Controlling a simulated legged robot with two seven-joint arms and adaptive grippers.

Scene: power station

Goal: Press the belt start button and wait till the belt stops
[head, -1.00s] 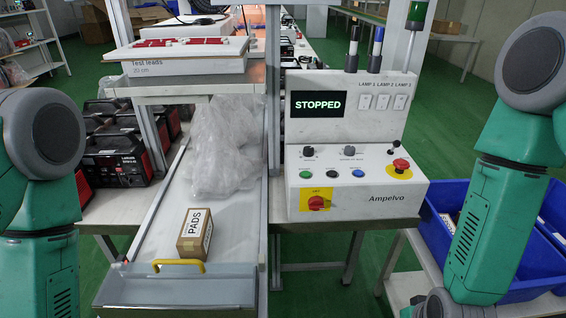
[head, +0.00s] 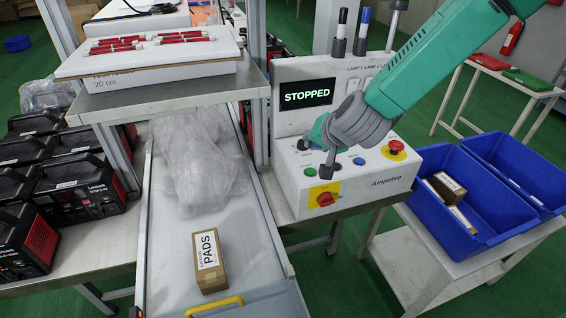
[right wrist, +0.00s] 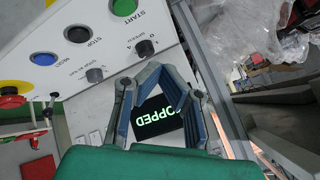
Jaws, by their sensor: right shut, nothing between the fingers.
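The white control panel (head: 352,195) stands right of the belt, and its display (head: 307,93) reads STOPPED. The green START button (head: 310,171) is on its sloped face; it also shows at the top of the right wrist view (right wrist: 124,6). The black STOP button (right wrist: 77,34) and a blue button (right wrist: 45,58) are beside it. My right gripper (head: 328,172) is shut and empty, over the panel close to the green button; I cannot tell contact. The belt (head: 240,222) carries a PADS box (head: 209,262) near its front end. My left gripper is out of view.
A red emergency knob (head: 393,150) and a red rotary switch on yellow (head: 324,198) are on the panel. Crumpled clear plastic (head: 200,165) lies farther back on the belt. Blue bins (head: 465,225) stand at the right. A shelf (head: 170,98) overhangs the belt.

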